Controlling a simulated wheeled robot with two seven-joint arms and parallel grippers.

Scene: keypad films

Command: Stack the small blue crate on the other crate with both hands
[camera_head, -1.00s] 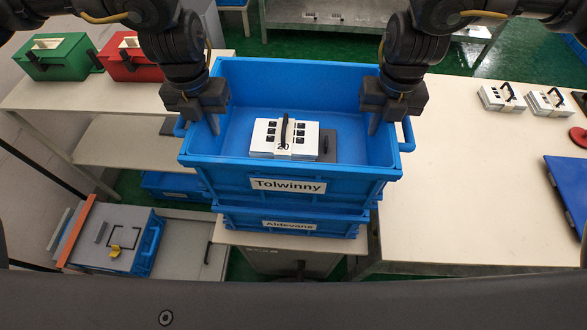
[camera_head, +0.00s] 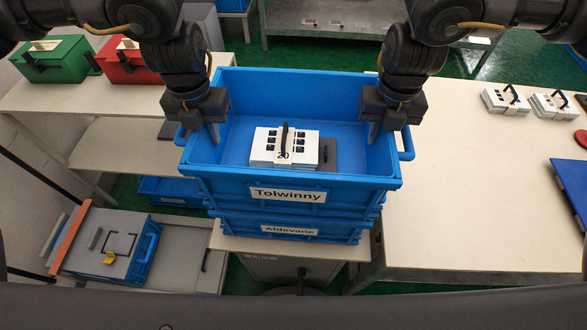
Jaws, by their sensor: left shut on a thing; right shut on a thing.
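The small blue crate labelled Tolwinny (camera_head: 230,186) is upright and sits directly above the blue crate labelled Aldevane (camera_head: 245,226); I cannot tell whether a thin gap is left between them. A bundle of white keypad films (camera_head: 270,160) with a black strap and a dark grey piece (camera_head: 327,155) lie inside the upper crate. My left gripper (camera_head: 213,132) is shut on the upper crate's left side, and my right gripper (camera_head: 374,132) is shut on its right side. The fingertips are partly hidden against the walls.
The lower crate stands on a small beige-topped cabinet (camera_head: 225,243). A long table (camera_head: 470,200) at the right holds white film bundles (camera_head: 504,100) and a blue item (camera_head: 572,190). Green (camera_head: 55,60) and red (camera_head: 125,62) boxes stand on the left shelf.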

